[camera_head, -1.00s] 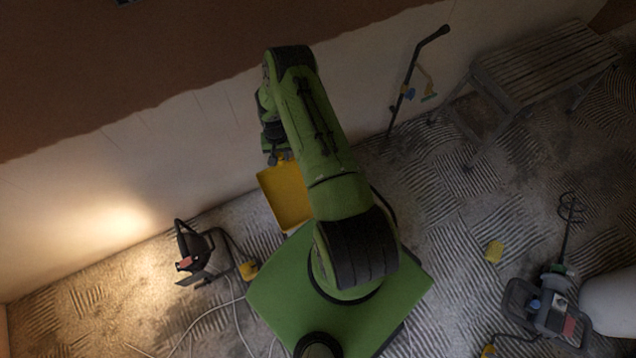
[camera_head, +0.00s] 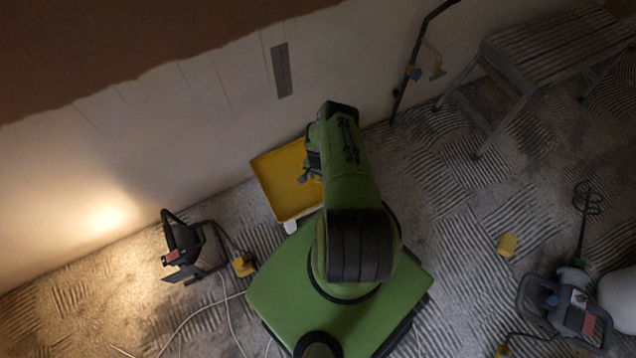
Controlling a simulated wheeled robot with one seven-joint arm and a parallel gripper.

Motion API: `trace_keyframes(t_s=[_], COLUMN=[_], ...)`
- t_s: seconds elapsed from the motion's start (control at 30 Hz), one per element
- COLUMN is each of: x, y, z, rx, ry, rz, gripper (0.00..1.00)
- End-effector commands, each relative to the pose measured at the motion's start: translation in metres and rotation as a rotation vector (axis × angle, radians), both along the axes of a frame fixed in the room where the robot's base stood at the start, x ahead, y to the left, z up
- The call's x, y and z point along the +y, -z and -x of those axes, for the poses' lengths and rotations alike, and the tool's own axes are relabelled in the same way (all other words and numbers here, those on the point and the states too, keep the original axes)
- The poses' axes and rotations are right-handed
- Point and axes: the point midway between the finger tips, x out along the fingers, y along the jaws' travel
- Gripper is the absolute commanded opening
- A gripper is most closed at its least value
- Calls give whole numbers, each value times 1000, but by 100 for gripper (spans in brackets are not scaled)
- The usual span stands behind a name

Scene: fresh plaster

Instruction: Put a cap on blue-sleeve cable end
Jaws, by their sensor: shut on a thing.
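My gripper (camera_head: 306,179) is over the right part of the yellow tray (camera_head: 272,190), close to the base of the wall. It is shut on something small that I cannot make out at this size. A narrow grey plate (camera_head: 282,70) stands upright on the pale wall above the tray, and my gripper is below it. Several thin dark lines run on the wall to the left of the plate. I cannot make out a blue sleeve or a cap anywhere in the head view.
A lit work lamp (camera_head: 181,243) stands left on the ridged floor, with a yellow plug (camera_head: 244,265) and pale cables. A wooden-topped bench (camera_head: 558,50) and a dark pole (camera_head: 410,70) are right. A mixer (camera_head: 562,305) and yellow sponge (camera_head: 507,245) lie lower right.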

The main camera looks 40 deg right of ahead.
Motion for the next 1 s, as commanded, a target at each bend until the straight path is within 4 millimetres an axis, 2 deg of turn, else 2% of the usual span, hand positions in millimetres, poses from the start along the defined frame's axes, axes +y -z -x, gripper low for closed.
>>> trace_keyframes(t_s=[0.03,0.33,0.77,0.8,0.93,1.0], x=[1,1,0,0,0,0], y=[19,75,79,79,79,79], z=[1,0,0,0,0,0], rx=[1,1,0,0,0,0], ry=[1,-1,-1,-1,-1,-1], rz=[-1,-1,0,0,-1,-1], gripper=[0,0,0,32,52,55])
